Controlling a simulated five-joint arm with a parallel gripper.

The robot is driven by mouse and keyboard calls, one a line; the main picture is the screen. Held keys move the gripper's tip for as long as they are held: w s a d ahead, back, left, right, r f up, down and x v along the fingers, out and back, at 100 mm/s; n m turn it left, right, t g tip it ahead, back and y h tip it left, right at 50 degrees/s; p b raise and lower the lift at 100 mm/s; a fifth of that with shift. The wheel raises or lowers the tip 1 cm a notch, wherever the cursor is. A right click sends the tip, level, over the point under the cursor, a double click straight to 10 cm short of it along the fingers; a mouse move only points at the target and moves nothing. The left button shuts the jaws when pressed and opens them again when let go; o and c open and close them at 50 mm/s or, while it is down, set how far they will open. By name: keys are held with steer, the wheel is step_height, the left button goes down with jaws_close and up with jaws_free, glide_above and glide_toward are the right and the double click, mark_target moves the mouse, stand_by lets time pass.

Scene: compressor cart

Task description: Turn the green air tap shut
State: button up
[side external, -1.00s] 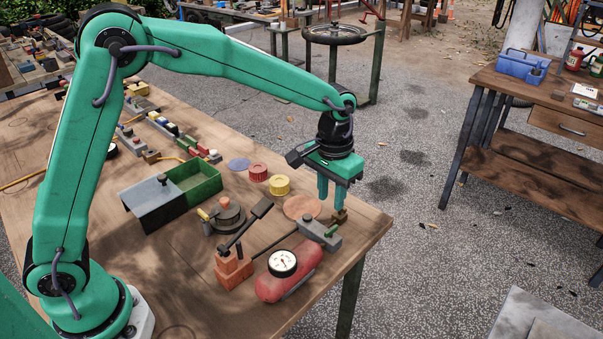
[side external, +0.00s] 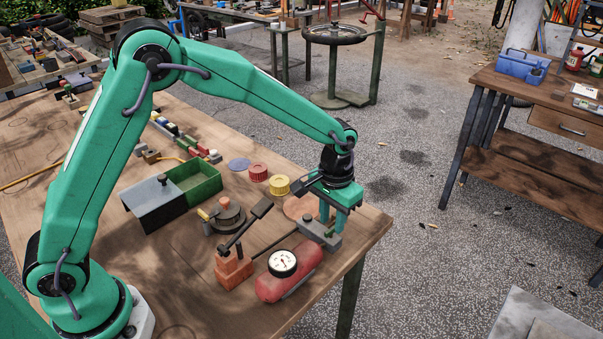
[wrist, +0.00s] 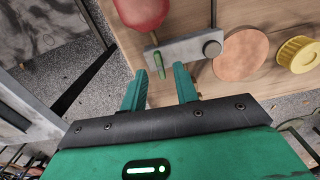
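The green air tap's short lever (wrist: 159,65) sits on a grey bar-shaped block (wrist: 183,48) in the wrist view, pointing toward my gripper. In the side view the block (side external: 313,229) lies near the table's right edge, and my fingers hide most of the lever. My gripper (wrist: 160,71) is open, its two green fingertips apart on either side of the lever's near end. In the side view my gripper (side external: 331,226) points down at the block. I cannot tell whether either finger touches the lever.
A red air tank (side external: 290,276) with a white gauge (side external: 282,263) stands close by at the front. The table's edge is just right of my gripper.

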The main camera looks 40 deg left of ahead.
steer(key=shift+f, duration=0.9)
jaws_close()
